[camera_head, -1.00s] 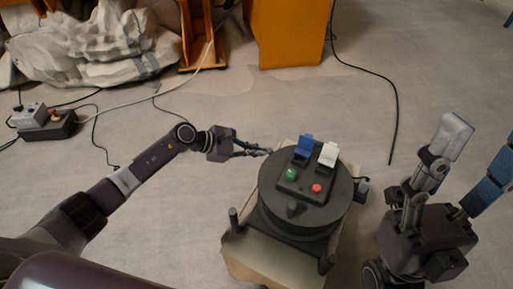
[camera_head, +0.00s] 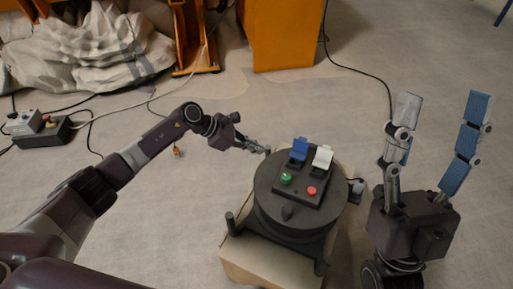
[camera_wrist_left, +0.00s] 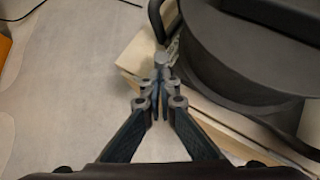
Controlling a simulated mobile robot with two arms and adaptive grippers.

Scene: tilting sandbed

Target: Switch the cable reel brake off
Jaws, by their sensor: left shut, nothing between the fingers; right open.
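The cable reel (camera_head: 300,215) is a dark round drum. On its top sits a dark panel (camera_head: 318,197) with a blue switch or flap (camera_head: 299,149), a white one (camera_head: 322,157), a green button (camera_head: 286,179) and a red button (camera_head: 312,190). Both flaps stand raised; I cannot tell which control is the brake. My left gripper (camera_head: 266,150) is shut and empty, just left of the panel at the drum's far-left edge. In the left wrist view its closed fingertips (camera_wrist_left: 161,62) lie beside the drum's side (camera_wrist_left: 225,65). My right gripper (camera_head: 439,97) is open and empty, right of the reel.
The reel stands on a pale wooden board or box (camera_head: 257,262). A dark cable (camera_head: 378,75) runs over the floor behind it. A grey cloth heap (camera_head: 85,50), an orange cabinet (camera_head: 285,35) and a small control box (camera_head: 45,135) lie farther back.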

